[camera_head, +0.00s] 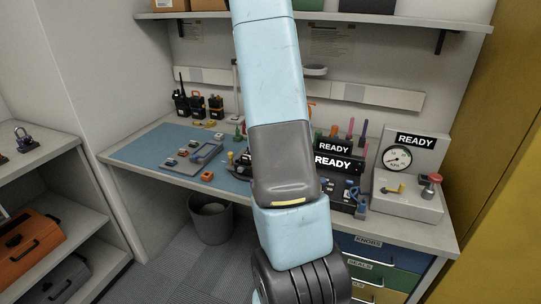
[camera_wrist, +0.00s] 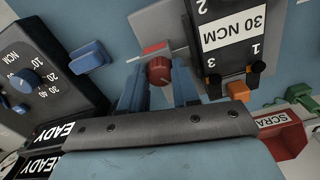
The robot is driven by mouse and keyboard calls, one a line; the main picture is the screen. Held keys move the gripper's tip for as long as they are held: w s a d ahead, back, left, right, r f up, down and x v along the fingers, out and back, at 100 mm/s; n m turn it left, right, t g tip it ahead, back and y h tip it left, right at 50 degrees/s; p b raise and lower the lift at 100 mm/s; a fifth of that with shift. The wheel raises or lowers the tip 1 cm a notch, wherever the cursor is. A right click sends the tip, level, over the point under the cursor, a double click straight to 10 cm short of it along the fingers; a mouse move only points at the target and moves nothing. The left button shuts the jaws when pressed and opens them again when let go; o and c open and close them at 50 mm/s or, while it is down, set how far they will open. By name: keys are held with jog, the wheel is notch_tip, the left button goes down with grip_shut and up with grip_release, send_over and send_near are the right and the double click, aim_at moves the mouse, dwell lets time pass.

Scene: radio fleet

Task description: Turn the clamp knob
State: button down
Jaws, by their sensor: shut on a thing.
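A red ribbed knob (camera_wrist: 159,70), which looks like the clamp knob, sits on a grey fixture (camera_wrist: 158,22) in the wrist view. My gripper (camera_wrist: 160,79) has its two blue fingers on either side of the knob and is shut on it. A dark block with a white "30 NCM" label (camera_wrist: 235,30) stands just right of the fingers. In the head view my arm hides the gripper and the knob.
A dark dial unit with a blue knob (camera_wrist: 27,82) and a blue handle (camera_wrist: 90,57) are to the left in the wrist view. A red bin (camera_wrist: 284,138) is at lower right. In the head view, radios (camera_head: 198,105) stand at the back and a gauge box (camera_head: 408,195) stands right.

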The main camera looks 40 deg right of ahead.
jog(key=shift+s+d+m, duration=0.2)
jog(key=shift+m, duration=0.5)
jog(key=c, duration=0.8)
grip_release()
jog(key=shift+w+a, duration=0.1)
jog(key=shift+r, duration=0.25)
notch_tip(320, 180, up, 13)
jog(key=shift+r, duration=0.1)
